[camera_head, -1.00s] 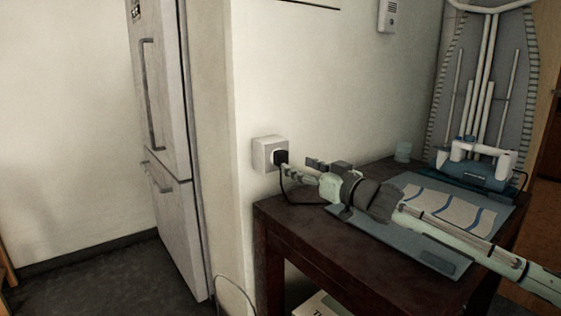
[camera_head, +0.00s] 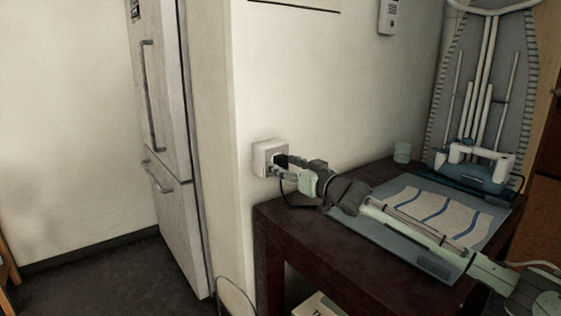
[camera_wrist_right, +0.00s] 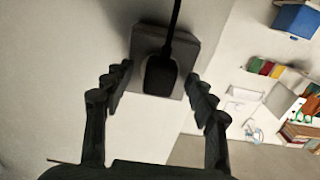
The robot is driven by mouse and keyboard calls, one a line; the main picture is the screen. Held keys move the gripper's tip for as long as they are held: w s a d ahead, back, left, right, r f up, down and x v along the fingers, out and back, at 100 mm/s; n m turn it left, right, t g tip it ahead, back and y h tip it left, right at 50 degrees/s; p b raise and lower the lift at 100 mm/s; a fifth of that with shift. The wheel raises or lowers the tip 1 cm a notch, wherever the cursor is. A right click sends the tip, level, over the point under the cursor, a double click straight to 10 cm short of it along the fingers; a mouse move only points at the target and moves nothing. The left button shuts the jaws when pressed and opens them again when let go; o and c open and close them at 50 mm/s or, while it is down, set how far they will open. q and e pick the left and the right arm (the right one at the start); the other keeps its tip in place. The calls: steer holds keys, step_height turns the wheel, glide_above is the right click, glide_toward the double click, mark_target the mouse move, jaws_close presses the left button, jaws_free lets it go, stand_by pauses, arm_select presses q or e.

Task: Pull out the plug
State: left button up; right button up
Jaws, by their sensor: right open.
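A black plug (camera_head: 281,160) sits in a pale socket box (camera_head: 262,157) on the wall at the corner. A dark cable runs from the plug down to the table. My right gripper (camera_head: 279,170) is at the socket, partly covering the plug. In the right wrist view the plug (camera_wrist_right: 160,74) lies between the two open fingers of the gripper (camera_wrist_right: 160,82), with a gap on each side. The socket box (camera_wrist_right: 203,45) is behind it, and the cable leads up out of view. My left gripper is not in view.
A dark table (camera_head: 300,240) stands under my right arm. On it are a blue-grey patterned mat (camera_head: 395,240), a blue and white appliance (camera_head: 470,168) and a small pale cup (camera_head: 402,152). A tall fridge (camera_head: 165,120) stands left of the socket corner.

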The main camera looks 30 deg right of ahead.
stand_by(0.7)
steer(key=shift+p, duration=0.35)
steer(key=shift+p, duration=0.35)
stand_by(0.4)
jaws_close()
stand_by(0.4)
steer(key=shift+s+d, duration=0.1)
steer(key=shift+s, duration=0.95)
steer(key=shift+s+d+p, duration=0.15)
steer(key=shift+s+p, duration=0.7)
steer(key=shift+s, duration=1.1)
